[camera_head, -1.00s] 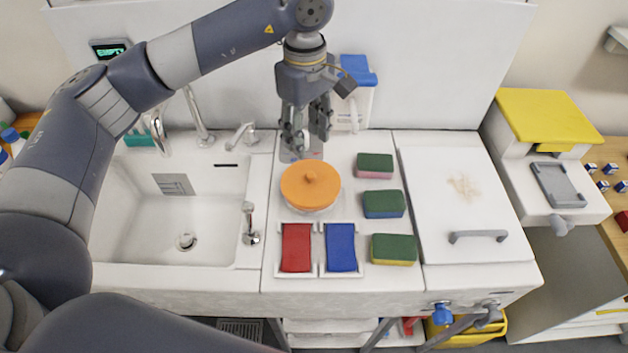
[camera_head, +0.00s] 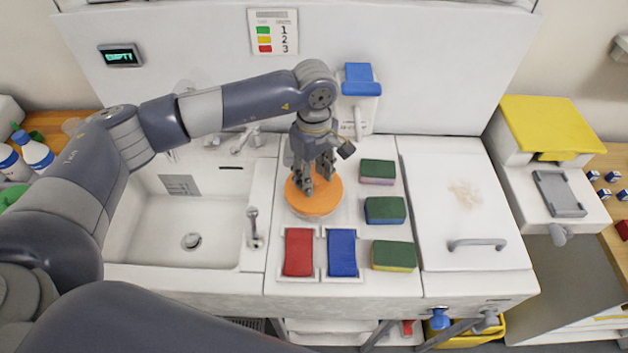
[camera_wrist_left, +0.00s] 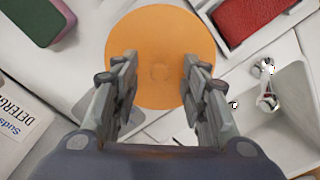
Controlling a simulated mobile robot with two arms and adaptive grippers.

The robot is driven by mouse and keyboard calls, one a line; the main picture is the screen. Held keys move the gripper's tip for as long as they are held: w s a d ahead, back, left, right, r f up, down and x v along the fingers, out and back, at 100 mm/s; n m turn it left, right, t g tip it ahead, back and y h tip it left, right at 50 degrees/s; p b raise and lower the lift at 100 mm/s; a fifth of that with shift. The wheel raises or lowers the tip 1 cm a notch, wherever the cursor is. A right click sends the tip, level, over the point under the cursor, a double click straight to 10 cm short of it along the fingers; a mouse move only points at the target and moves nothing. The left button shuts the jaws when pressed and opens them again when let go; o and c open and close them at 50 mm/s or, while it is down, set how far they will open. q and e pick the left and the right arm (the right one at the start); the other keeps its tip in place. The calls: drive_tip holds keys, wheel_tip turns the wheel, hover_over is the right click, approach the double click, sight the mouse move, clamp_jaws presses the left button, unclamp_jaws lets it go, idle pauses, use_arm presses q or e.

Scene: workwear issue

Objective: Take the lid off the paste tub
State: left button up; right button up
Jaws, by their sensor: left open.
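The paste tub stands on the counter with its round orange lid (camera_head: 316,201) on; only a little of the pale tub (camera_head: 318,217) shows below the lid's front edge. I cannot tell whether the fingertips touch the lid. My right gripper is not in view.
A red cloth (camera_head: 298,252) and a blue cloth (camera_head: 342,253) lie in white trays in front of the tub. Several sponges (camera_head: 385,210) stand to its right. A sink (camera_head: 190,225) is on the left, a detergent box (camera_wrist_left: 12,120) behind.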

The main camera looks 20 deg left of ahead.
use_arm(q)
drive_tip(key=shift+f, duration=0.5)
drive_tip(key=c, duration=0.9)
clamp_jaws()
drive_tip(key=shift+r, duration=0.15)
